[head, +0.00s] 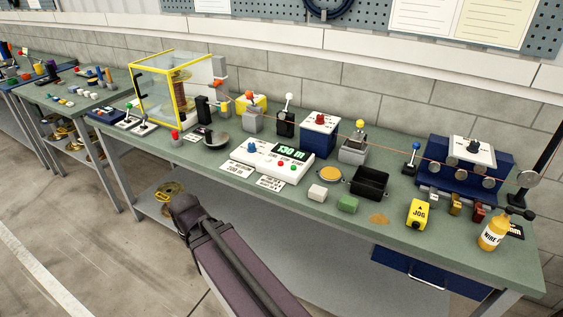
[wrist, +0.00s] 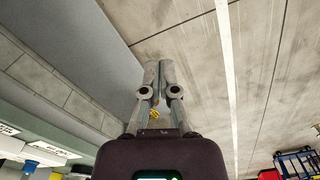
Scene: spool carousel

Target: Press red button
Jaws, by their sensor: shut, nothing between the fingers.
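On the green-topped bench in the head view, a white console (head: 262,166) has a dark display with green characters, a blue knob, and small red and green buttons on its top. The small red button (head: 280,163) sits below the display. A separate red-topped piece (head: 175,134) stands further left on the bench. My gripper (wrist: 158,68) shows in the wrist view with its two grey fingers together and empty, over bare concrete floor. No red button shows clearly near the fingers. In the head view my arm is in front of the bench; my fingertips cannot be made out.
A yellow-framed clear box (head: 158,75) stands at the bench's left. Joystick and lever units stand along the back. Floor in front is clear.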

